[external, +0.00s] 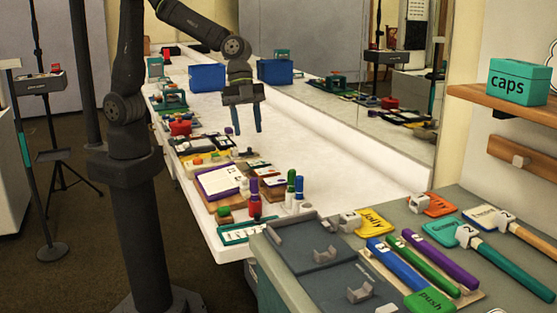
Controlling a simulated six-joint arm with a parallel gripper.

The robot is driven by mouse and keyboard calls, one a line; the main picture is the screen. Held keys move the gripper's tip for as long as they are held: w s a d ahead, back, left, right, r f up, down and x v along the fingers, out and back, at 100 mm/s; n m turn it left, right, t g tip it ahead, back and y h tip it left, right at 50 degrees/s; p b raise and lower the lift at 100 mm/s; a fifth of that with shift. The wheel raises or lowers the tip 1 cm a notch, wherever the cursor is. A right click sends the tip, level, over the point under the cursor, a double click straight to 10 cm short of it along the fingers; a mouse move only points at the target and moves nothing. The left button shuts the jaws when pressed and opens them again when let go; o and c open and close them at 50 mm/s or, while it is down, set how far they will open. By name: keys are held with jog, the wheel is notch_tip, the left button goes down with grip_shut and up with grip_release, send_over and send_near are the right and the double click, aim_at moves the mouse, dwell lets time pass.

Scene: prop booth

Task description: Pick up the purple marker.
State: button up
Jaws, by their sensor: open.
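My gripper (246,131) is open and empty, with its blue fingertips pointing down above the long white counter (310,145). A small upright marker-like piece with a purple upper part (254,186) stands nearer the camera, below the gripper in the picture. Its lower part is red. Upright green (290,187) and blue (299,187) marker-like pieces stand just to its right. A longer purple stick (440,258) lies on the grey side table at the right, beside a green and a blue stick. I cannot tell for certain which purple piece is the marker.
A purple-edged board (220,182) and small coloured props crowd the counter's left side. The counter's middle right is clear. Grey trays (303,243) and several labelled paddles, one orange (432,204), cover the side table (400,206). A mirror lines the back.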

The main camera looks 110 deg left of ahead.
aim_at(254, 178)
jog(key=x, duration=1.2)
jog(key=shift+f, duration=0.1)
jog(key=shift+x, duration=2.6)
jog(key=shift+s+d, duration=0.1)
jog(key=shift+s, duration=0.1)
grip_shut()
